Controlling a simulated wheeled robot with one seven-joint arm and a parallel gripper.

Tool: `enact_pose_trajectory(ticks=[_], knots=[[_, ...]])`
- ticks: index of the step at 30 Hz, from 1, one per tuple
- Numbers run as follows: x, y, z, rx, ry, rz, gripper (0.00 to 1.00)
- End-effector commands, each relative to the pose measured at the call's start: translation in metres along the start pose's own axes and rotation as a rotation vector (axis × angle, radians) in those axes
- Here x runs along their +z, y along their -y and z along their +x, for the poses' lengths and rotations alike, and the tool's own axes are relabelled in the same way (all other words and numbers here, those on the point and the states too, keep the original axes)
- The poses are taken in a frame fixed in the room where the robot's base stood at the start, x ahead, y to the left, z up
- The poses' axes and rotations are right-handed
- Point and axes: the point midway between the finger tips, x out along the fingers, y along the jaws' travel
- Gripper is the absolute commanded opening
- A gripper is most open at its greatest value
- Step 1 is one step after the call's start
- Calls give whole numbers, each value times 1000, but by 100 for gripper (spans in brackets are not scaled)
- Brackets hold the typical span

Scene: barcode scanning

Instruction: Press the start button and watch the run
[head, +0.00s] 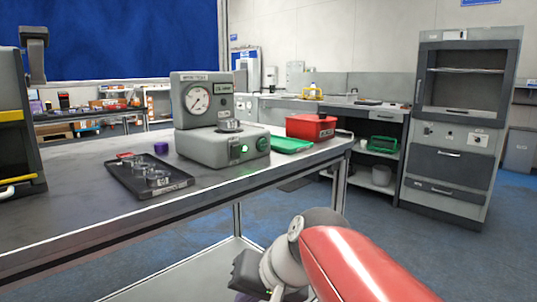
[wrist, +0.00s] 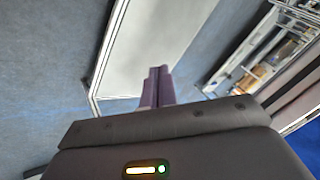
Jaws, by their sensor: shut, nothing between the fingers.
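A dark tray (head: 118,178) with several metal rings lies left of the machine, near a small purple cylinder (head: 161,147). A green tray (head: 293,146) and a red bin (head: 311,127) are to the right. The table's front edge (head: 190,208) lies between my gripper and the machine.

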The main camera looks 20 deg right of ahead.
Motion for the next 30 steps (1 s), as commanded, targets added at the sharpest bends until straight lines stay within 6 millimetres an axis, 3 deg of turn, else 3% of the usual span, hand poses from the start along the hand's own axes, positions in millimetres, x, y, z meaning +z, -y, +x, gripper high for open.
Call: enact_pose_trajectory(ticks=[5, 8, 15, 18, 24, 30], knots=[[-46, 6, -3, -129, -38, 174, 0], [-87, 6, -12, -239, -81, 296, 0], [-208, -22, -62, -580, -256, 564, 0], [-244, -40, -87, -694, -326, 617, 0], [-280, -62, -122, -828, -411, 657, 0], [-286, -66, -130, -855, -427, 662, 0]])
